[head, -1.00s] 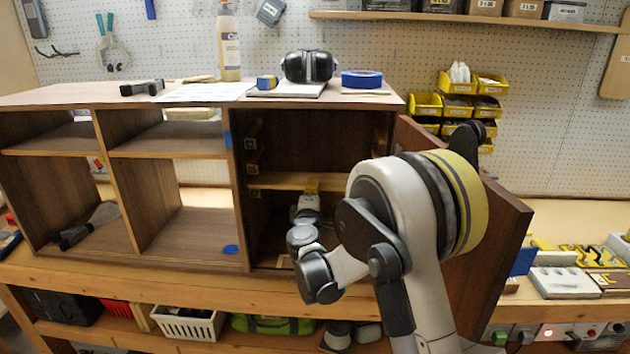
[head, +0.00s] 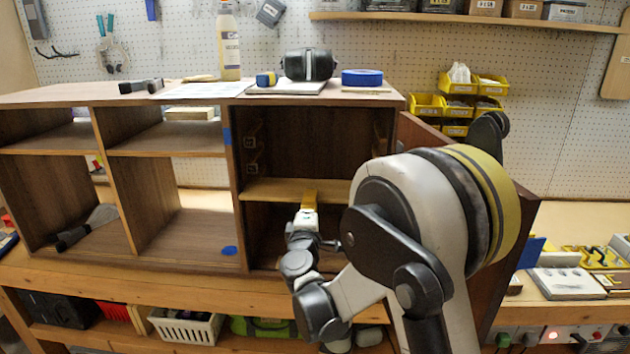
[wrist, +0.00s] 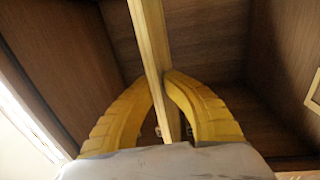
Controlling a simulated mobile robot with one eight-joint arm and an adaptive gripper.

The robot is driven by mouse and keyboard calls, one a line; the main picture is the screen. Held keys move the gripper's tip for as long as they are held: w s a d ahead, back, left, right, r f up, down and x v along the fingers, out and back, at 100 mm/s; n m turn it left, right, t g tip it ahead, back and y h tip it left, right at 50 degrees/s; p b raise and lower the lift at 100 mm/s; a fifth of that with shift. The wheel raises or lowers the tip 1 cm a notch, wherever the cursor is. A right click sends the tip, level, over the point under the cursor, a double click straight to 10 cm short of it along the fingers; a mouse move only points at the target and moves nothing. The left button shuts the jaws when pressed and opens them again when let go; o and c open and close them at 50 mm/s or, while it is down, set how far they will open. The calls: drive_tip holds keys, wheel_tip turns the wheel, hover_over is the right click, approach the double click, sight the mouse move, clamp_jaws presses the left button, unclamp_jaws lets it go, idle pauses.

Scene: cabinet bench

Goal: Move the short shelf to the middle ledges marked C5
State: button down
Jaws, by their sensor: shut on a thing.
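The short shelf (head: 275,189) is a light wood board, roughly level inside the right-hand compartment of the dark cabinet (head: 238,190). My gripper (head: 309,196) is shut on its front edge, near the middle. In the wrist view the yellow fingers (wrist: 160,82) close on both sides of the board (wrist: 148,35), seen edge-on. Small marked ledges (head: 252,142) show on the compartment's left wall above the shelf; their labels are too small to read. I cannot tell whether the shelf rests on ledges.
An open cabinet door (head: 515,235) stands to the right, close behind my arm. The left compartments hold fixed shelves (head: 165,150) and a few tools.

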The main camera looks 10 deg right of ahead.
drive_tip(key=shift+t, duration=0.3)
drive_tip(key=shift+r+b+v, duration=0.2)
drive_tip(key=shift+b+v, duration=0.15)
drive_tip(key=shift+v, duration=0.7)
drive_tip(key=shift+r+b+v, duration=0.2)
drive_tip(key=shift+b+v, duration=0.15)
drive_tip(key=shift+v, duration=0.75)
drive_tip(key=shift+f, duration=0.1)
drive_tip(key=shift+s+f+b, duration=0.1)
drive_tip(key=shift+f+b, duration=0.2)
drive_tip(key=shift+b, duration=0.4)
wheel_tip(320, 180, up, 9)
drive_tip(key=p, duration=0.6)
drive_tip(key=shift+p, duration=0.3)
drive_tip(key=shift+r, duration=0.1)
drive_tip(key=shift+f+x, duration=0.2)
drive_tip(key=shift+x, duration=0.8)
drive_tip(key=shift+f+x, duration=0.15)
drive_tip(key=shift+x, duration=0.8)
drive_tip(key=shift+f+x, duration=0.2)
drive_tip(key=shift+x, duration=0.8)
